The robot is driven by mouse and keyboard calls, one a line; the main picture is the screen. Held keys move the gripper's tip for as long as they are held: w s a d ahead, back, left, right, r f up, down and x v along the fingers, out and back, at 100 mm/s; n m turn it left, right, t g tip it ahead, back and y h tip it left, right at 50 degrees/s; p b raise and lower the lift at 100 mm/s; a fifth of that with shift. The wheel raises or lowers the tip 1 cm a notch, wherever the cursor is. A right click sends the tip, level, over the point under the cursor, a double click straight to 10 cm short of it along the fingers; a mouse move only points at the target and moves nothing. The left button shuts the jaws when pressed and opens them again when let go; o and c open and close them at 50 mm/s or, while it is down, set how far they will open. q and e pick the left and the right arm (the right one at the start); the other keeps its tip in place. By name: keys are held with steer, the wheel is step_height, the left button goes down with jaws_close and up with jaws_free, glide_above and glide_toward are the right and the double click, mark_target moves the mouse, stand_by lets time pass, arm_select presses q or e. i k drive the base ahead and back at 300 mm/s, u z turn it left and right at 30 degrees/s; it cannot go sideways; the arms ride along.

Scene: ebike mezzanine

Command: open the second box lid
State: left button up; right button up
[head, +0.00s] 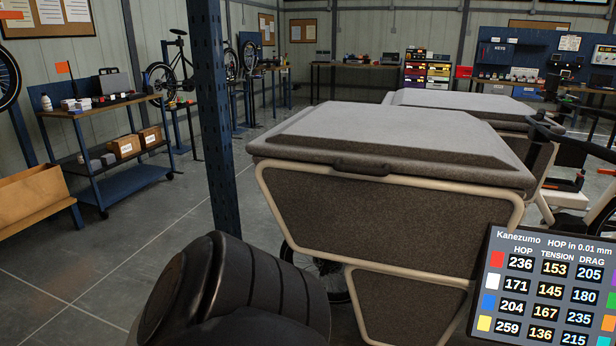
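A large dark speckled cargo box (390,226) with pale frame tubes stands in front of me in the head view. Its grey lid (385,137) lies flat on it and looks shut, with a dark handle or latch (361,170) at the front edge. A second box with a similar grey lid (465,103) stands behind it, partly hidden, and that lid also looks shut. A dark rounded part at the bottom looks like a link of my own arm. Neither gripper shows in the view.
A blue steel post (214,120) stands left of the near box. A display board (550,290) with numbers fills the lower right. A blue shelf cart (108,150) and a wooden bin (35,200) are at the left. The grey floor (150,240) between is clear.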

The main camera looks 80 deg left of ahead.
mark_target(364, 140)
steer(key=k, duration=0.5)
steer(key=u, duration=1.15)
